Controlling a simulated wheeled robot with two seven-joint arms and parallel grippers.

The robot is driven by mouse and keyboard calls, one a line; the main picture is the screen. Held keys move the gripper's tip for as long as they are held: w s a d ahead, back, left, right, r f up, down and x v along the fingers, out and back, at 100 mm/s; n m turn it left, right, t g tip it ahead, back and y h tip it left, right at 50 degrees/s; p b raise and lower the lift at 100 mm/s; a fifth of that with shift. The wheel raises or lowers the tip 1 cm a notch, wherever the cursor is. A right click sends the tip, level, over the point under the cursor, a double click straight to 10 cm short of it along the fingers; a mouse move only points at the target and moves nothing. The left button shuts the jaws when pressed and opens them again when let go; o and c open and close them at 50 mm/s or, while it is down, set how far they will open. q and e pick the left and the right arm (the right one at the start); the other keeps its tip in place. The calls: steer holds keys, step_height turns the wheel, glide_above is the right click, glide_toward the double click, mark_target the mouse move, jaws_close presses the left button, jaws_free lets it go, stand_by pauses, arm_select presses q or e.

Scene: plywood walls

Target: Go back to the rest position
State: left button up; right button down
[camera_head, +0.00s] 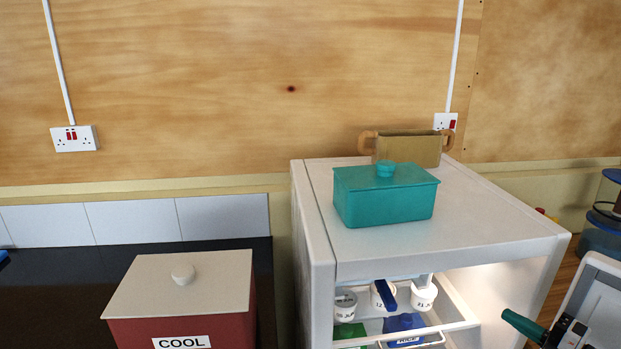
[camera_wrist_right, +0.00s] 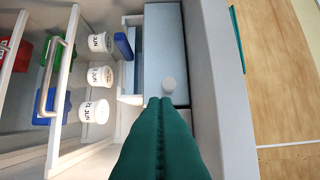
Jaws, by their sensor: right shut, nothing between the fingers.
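My left gripper is not in view.
A teal lidded box (camera_head: 384,198) and a tan two-handled pot (camera_head: 407,149) stand on the fridge. White tubs (camera_wrist_right: 102,77) sit in its open front, beside a rack rail (camera_head: 415,337). A red box labelled COOL (camera_head: 225,320) stands left on a dark counter (camera_head: 55,300).

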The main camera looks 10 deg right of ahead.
steer(key=s+a+f+m+g+h, duration=0.2)
steer(key=s+a+f+m+h, duration=0.2)
steer(key=f+m, duration=0.35)
steer(key=s+a+f+m+g+h, duration=0.1)
steer(key=s+a+f+m+h, duration=0.2)
steer(key=a+f+m+h, duration=0.4)
steer(key=s+a+f+m+g+y, duration=0.3)
steer(key=s+a+m+g, duration=0.5)
steer(key=s+a, duration=0.65)
step_height(320, 180, down, 27)
steer(key=s+d+n+g, duration=0.2)
steer(key=g, duration=0.1)
steer(key=s+d+f, duration=0.2)
steer(key=s+f, duration=1.4)
steer(key=shift+s+d+g+b, duration=0.25)
steer(key=shift+s+g+b, duration=0.05)
steer(key=shift+g+b, duration=0.1)
steer(key=shift+f, duration=0.1)
